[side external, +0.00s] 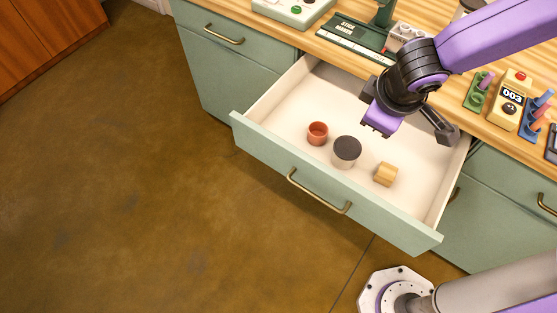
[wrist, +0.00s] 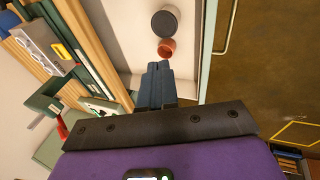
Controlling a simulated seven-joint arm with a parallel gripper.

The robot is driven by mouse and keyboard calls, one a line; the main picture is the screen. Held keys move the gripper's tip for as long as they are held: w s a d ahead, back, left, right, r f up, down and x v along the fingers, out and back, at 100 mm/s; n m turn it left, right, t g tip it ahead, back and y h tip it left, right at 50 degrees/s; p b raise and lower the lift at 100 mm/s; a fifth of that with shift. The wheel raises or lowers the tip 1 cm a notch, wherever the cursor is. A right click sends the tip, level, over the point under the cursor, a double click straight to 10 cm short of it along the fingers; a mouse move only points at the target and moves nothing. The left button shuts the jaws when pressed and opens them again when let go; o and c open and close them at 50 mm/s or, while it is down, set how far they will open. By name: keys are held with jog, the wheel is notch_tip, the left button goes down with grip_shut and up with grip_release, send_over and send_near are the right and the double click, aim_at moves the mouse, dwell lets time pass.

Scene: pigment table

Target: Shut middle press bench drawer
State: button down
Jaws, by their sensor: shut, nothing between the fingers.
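The middle press bench drawer (side external: 270,163) is pulled well out in the side view, with a green front, a brass handle (side external: 318,192) and a pale inside. My gripper hangs over the right rear part of the open drawer, behind its front panel, in the side view; its fingers are hard to make out there. In the wrist view my gripper (wrist: 160,68) is shut and empty, over the pale drawer floor (wrist: 130,30). The handle also shows in the wrist view (wrist: 229,25). I cannot tell how high the fingers are above the drawer floor.
Inside the drawer are a terracotta cup (side external: 317,133), a dark-topped round pot (side external: 346,152) and a wooden block (side external: 386,174). The wooden benchtop (side external: 320,48) behind holds several devices. Brown floor (side external: 130,190) in front is clear. Other drawers flank this one.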

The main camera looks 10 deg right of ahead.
jog(key=a+f+m+t, duration=0.1)
jog(key=a+f+t, duration=0.1)
jog(key=a+f, duration=0.8)
jog(key=a+f+m+t, duration=0.1)
jog(key=a+f, duration=0.6)
jog(key=a, duration=0.5)
send_near(272, 159)
notch_tip(272, 159, down, 4)
jog(key=a, duration=0.2)
jog(key=shift+w+d+f+y, duration=0.15)
jog(key=shift+w+d+y, duration=0.05)
jog(key=shift+w+d, duration=0.5)
jog(key=shift+w+d+f+y, duration=0.1)
jog(key=shift+w+d+y, duration=0.1)
jog(key=shift+w+d, duration=0.45)
jog(key=shift+w+d, duration=0.1)
jog(key=w+d, duration=1.9)
jog(key=shift+w+d, duration=0.35)
